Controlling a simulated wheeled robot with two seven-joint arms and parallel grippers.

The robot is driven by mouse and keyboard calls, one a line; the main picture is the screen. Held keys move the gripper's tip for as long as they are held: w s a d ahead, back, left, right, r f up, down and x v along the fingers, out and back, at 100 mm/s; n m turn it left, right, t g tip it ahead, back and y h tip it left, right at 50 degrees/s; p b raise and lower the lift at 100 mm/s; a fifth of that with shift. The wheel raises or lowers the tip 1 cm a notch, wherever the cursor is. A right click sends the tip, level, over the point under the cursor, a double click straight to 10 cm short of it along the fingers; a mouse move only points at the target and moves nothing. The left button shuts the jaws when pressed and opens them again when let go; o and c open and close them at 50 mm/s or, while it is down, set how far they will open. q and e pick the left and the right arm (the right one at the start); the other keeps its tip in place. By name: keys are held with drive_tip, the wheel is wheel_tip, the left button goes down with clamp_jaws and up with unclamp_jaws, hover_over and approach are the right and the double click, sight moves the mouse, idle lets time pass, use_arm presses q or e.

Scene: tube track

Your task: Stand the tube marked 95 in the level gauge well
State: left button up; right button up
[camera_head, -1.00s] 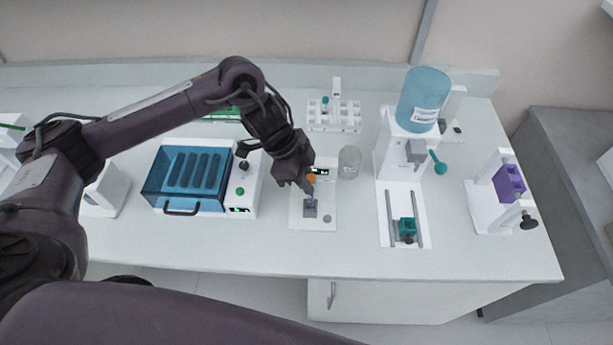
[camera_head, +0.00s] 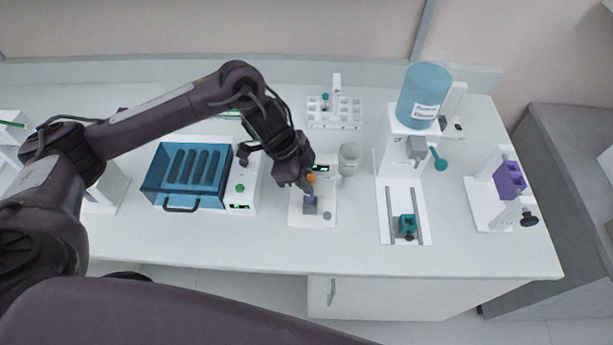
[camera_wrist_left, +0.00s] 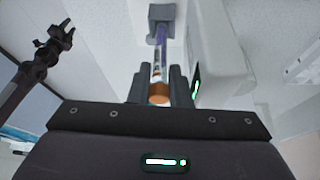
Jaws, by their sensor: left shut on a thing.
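My left gripper (camera_head: 303,186) is shut on a tube with an orange cap (camera_head: 311,178). The left wrist view shows the cap (camera_wrist_left: 158,98) between the fingers and the tube's purple lower part (camera_wrist_left: 160,52) running toward a grey block, the gauge well (camera_wrist_left: 160,14). In the head view the well (camera_head: 310,208) stands on a white base plate, right by the tube's lower end. I cannot tell how deep the tube sits in it. No 95 mark is readable.
A blue-lidded unit (camera_head: 187,176) stands left of the well. A clear beaker (camera_head: 349,159) and a white rack (camera_head: 334,113) are behind it. A blue-bottle dispenser (camera_head: 424,98) and a purple-block stand (camera_head: 509,180) are to the right. The bench front is clear.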

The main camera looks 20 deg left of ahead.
use_arm(q)
drive_tip(key=shift+f, duration=0.25)
idle(0.3)
drive_tip(key=shift+f, duration=0.45)
drive_tip(key=o, duration=0.9)
drive_tip(key=shift+s+r, duration=0.1)
drive_tip(key=shift+w+r, duration=0.1)
drive_tip(key=shift+w, duration=0.1)
